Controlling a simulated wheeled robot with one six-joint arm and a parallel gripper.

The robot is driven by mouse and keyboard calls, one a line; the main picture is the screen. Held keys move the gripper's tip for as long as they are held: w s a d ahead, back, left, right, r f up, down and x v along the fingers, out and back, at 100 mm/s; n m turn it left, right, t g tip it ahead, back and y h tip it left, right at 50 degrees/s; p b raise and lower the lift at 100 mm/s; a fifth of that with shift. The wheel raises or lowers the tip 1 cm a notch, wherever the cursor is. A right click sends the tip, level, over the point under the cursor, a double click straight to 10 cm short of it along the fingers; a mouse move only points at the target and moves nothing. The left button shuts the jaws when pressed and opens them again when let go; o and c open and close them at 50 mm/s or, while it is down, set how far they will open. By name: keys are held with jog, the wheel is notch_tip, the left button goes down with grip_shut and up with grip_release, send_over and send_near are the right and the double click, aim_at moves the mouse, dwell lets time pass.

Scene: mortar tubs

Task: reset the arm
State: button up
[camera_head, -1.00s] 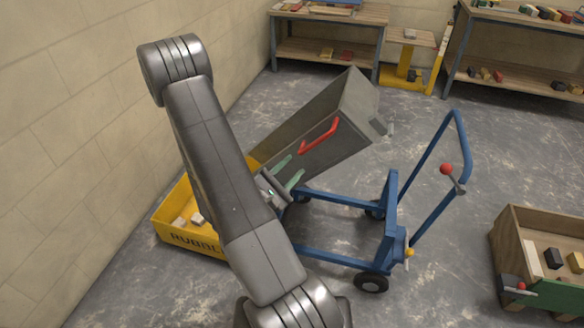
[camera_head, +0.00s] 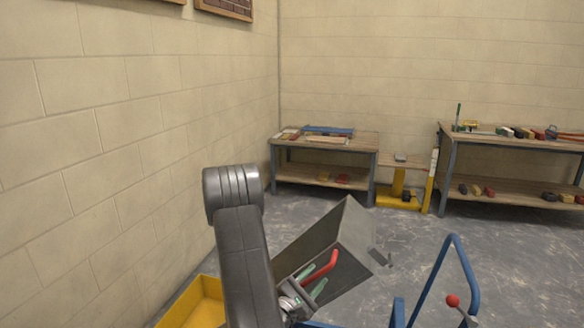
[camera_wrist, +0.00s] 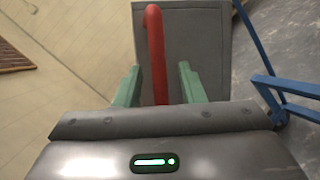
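My gripper (camera_head: 313,279) is at the lower middle of the head view, beside the tilted grey metal tub (camera_head: 345,228). Its two green fingers stand wide apart. In the wrist view my gripper (camera_wrist: 158,82) shows a clear gap on both sides of the tub's red handle (camera_wrist: 157,50). The handle runs between the fingers as seen from the wrist; I cannot tell whether it lies between them in depth. The handle (camera_head: 321,268) also shows in the head view, close to the fingertips. The gripper holds nothing.
A blue cart (camera_head: 461,275) with a red knob is at the lower right. A yellow bin (camera_head: 190,303) is at the lower left by the block wall. Two workbenches (camera_head: 325,140) (camera_head: 520,138) and a yellow stand (camera_head: 398,187) line the back. Grey floor is open before them.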

jog(key=shift+x, duration=1.45)
jog(key=shift+r, duration=0.1)
